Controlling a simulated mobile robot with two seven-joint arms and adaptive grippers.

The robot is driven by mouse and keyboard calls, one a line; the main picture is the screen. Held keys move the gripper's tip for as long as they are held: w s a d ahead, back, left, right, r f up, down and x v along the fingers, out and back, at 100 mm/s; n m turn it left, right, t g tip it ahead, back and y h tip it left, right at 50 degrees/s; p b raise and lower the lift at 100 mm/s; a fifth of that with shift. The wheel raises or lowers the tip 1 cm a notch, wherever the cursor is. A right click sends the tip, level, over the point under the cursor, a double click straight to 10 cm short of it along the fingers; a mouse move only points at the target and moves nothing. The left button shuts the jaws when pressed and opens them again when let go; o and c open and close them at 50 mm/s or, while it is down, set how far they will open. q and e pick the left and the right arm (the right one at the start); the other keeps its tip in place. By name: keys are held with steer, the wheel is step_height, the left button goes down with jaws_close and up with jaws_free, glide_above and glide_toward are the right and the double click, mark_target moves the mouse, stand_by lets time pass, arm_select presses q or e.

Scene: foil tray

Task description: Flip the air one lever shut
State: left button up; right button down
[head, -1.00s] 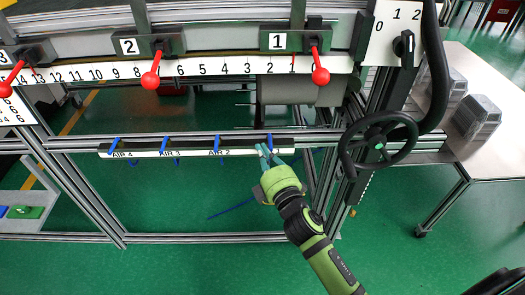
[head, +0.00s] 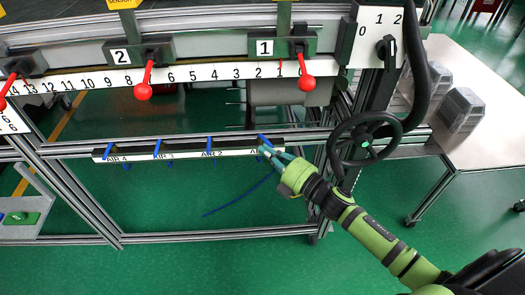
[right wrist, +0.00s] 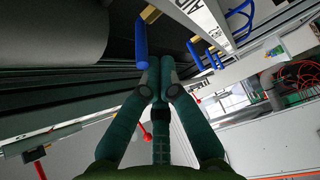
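The air one lever is a small blue handle (head: 263,139) at the right end of the labelled air strip (head: 190,152). It leans more to the upper left than the other blue levers. In the right wrist view it is the nearest blue bar (right wrist: 141,45), just left of my fingertips. My right gripper (head: 268,151) is at this lever, its fingers together with nothing between them; the fingertips also show in the wrist view (right wrist: 160,66). I cannot tell whether they touch the lever. The AIR 1 label is partly hidden by my gripper. My left gripper is not in view.
More blue levers, including the air two lever (head: 210,146), sit along the strip to the left. A black handwheel (head: 365,148) stands close to the right. Red-knobbed levers (head: 306,82) hang above. A white table (head: 480,150) is at the right.

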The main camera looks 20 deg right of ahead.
steer(key=shift+w+d, duration=0.3)
steer(key=shift+d, duration=0.75)
steer(key=shift+w+d, duration=0.25)
steer(key=shift+d, duration=0.75)
steer(key=v, duration=1.2)
